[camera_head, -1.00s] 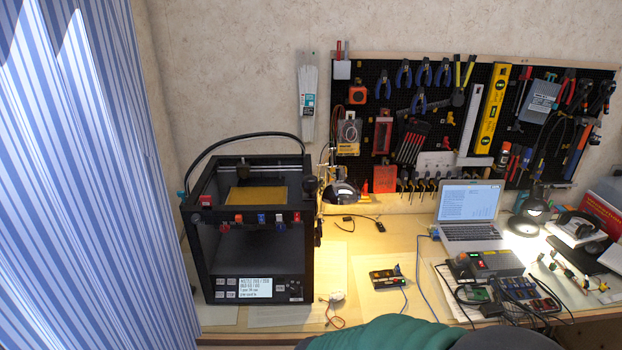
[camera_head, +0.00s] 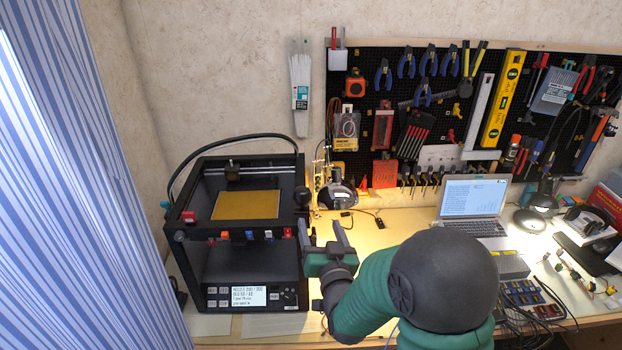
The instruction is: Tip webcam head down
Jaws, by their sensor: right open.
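The webcam is hard to make out. A small dark rounded head (camera_head: 302,196) at the upper right edge of the black 3D printer (camera_head: 184,218) looks like it. Which way it faces is too small to tell. My right gripper (camera_head: 320,228) is just below and to the right of this head, beside the printer's right front post. Its two dark fingers point up and away from me, spread apart, with nothing seen between them. I cannot tell whether a finger touches the head or the printer. My left gripper is not in view.
A lit magnifier lamp (camera_head: 336,196) stands behind my right gripper. A laptop (camera_head: 472,212), electronics (camera_head: 527,298) and a desk lamp (camera_head: 533,215) are to the right. The pegboard (camera_head: 350,66) with tools hangs behind. A striped curtain (camera_head: 75,200) fills the left side.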

